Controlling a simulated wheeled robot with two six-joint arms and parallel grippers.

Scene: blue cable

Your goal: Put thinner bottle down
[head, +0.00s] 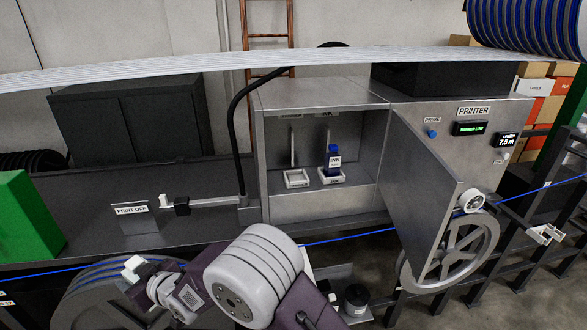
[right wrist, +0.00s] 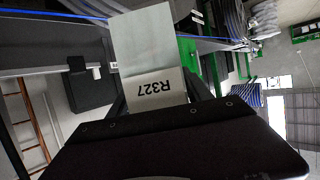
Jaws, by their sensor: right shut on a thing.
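My right gripper (right wrist: 157,97) is shut on a pale, flat-sided bottle (right wrist: 145,45) marked R327, which I take as the thinner bottle. Its lettering is upside down in the right wrist view, and I see no surface under it. In the head view the open printer cabinet (head: 285,95) has two small white holders on its floor. The left holder (head: 297,179) is empty. The right holder (head: 331,176) has a blue and white ink bottle (head: 333,160) standing in it. One of my arms crosses the bottom of the head view; no fingers show clearly. My left gripper is not identifiable.
The cabinet door (head: 425,185) stands open at the right of the opening. A blue cable (head: 350,236) runs across in front, over a grey wheel (head: 450,255). A PRINT OFF sign (head: 132,211) and a green block (head: 25,215) are at the left.

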